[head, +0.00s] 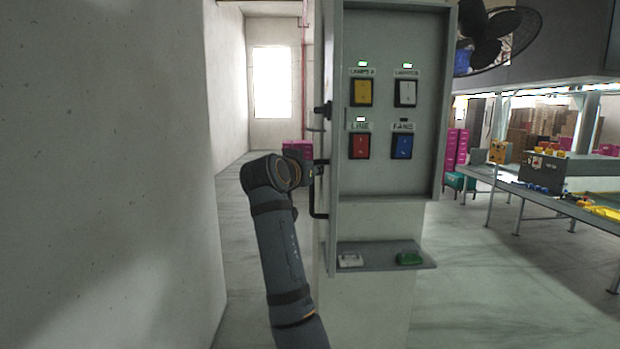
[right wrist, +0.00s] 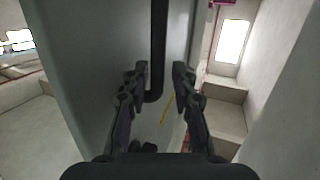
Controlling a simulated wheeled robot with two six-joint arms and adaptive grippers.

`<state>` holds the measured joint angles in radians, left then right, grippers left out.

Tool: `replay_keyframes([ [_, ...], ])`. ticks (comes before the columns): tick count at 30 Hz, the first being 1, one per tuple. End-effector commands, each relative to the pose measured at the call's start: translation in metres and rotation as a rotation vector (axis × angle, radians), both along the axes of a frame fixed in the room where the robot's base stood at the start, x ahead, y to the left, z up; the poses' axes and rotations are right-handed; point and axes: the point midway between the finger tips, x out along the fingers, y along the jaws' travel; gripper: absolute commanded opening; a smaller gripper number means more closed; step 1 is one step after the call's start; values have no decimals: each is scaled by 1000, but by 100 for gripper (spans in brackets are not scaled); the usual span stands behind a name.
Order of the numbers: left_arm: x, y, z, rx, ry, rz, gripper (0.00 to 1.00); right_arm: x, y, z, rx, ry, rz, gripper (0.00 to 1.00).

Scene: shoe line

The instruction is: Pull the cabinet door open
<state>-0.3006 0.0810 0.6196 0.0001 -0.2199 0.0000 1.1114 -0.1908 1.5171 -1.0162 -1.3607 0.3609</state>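The grey cabinet (head: 395,20) shows its inside in the head view, with yellow, white, red and blue switches. Its door (head: 329,235) stands swung out at the left side, seen almost edge-on. The dark bar handle (head: 318,214) is on the door's left, outer face. My right gripper (head: 314,170) is at this handle, partly hidden behind its own wrist. In the right wrist view, the gripper (right wrist: 160,78) is open, with the black handle (right wrist: 158,45) between its fingers, closer to the left one. The grey door face (right wrist: 95,60) lies behind. My left gripper is in neither view.
A bare wall (head: 100,170) fills the left side. A shelf (head: 385,262) under the cabinet holds a white and a green item. A fan (head: 490,40) hangs upper right; a workbench (head: 560,200) stands at right. The floor between is clear.

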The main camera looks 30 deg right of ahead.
Motion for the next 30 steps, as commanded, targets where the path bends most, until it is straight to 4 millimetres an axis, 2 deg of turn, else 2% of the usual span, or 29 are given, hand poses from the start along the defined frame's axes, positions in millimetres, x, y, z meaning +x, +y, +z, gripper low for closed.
replay_keyframes([
  [1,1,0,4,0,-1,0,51,-2,0,57,-89,-123,28,22],
  [6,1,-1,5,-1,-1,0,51,-3,-1,66,-91,-121,25,22],
  [11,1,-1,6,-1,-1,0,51,-3,-1,66,-91,-121,25,22],
  [12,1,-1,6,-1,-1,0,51,-11,-7,13,37,37,-39,22],
  [16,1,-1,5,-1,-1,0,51,-11,-1,12,39,37,-36,22],
  [30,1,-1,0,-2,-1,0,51,-15,40,7,44,41,-32,22],
])
